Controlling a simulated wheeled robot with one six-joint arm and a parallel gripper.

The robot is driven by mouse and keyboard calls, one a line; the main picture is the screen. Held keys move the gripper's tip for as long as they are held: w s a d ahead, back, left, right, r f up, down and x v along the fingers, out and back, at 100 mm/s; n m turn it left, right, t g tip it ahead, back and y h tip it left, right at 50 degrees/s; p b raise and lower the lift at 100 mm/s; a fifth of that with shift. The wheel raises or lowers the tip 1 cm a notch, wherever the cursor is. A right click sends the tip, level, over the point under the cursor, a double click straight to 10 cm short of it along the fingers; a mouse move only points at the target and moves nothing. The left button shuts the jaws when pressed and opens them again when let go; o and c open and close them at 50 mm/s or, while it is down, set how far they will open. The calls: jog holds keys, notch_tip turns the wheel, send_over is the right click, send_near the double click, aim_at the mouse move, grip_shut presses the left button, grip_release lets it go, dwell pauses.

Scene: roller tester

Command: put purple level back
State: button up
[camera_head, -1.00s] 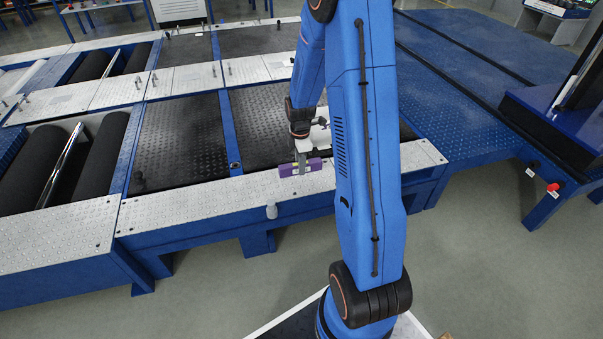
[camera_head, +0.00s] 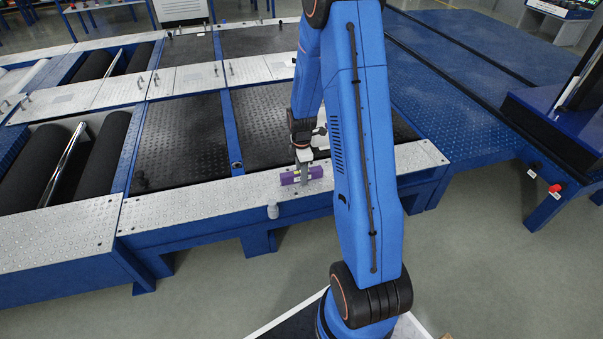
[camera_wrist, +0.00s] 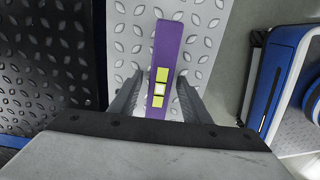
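The purple level (camera_head: 288,178) lies along the silver front ledge of the roller tester, close to the ledge's front edge. In the wrist view the level (camera_wrist: 166,45) shows a purple face with yellow-green windows, and its near end is partly hidden by my gripper. My gripper (camera_head: 304,180) points down over the level's middle. In the wrist view my gripper (camera_wrist: 161,80) has one finger on each side of the level, with small gaps visible, so it looks open around it. Whether the level rests fully flat on the ledge is hard to tell.
The silver tread-plate ledge (camera_head: 200,206) is clear to the left of the level. A small grey knob (camera_head: 272,211) sits at the ledge's front edge. Black tread plates (camera_head: 182,140) lie behind, and rollers (camera_head: 42,165) are at far left. Open floor is in front.

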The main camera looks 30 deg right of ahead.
notch_tip(320, 180, up, 12)
jog(key=s+a+r+m+t, duration=0.1)
jog(key=s+a+r+m, duration=0.2)
jog(key=s+a+r, duration=0.4)
jog(key=s+a+r+m+t, duration=0.1)
jog(key=s+a+r+m, duration=0.2)
jog(key=r, duration=0.6)
jog(key=s+a+r+m+t, duration=0.1)
jog(key=s+a+r+m, duration=0.1)
jog(key=s, duration=0.4)
jog(key=s+a+r+m+t, duration=0.1)
jog(key=s+a+r+m, duration=0.1)
jog(key=s+m, duration=0.2)
jog(key=s+a+r+m, duration=0.1)
jog(key=s+r+m, duration=0.1)
jog(key=s, duration=0.8)
jog(key=shift+a+m+t, duration=0.4)
jog(key=shift+s+r, duration=0.1)
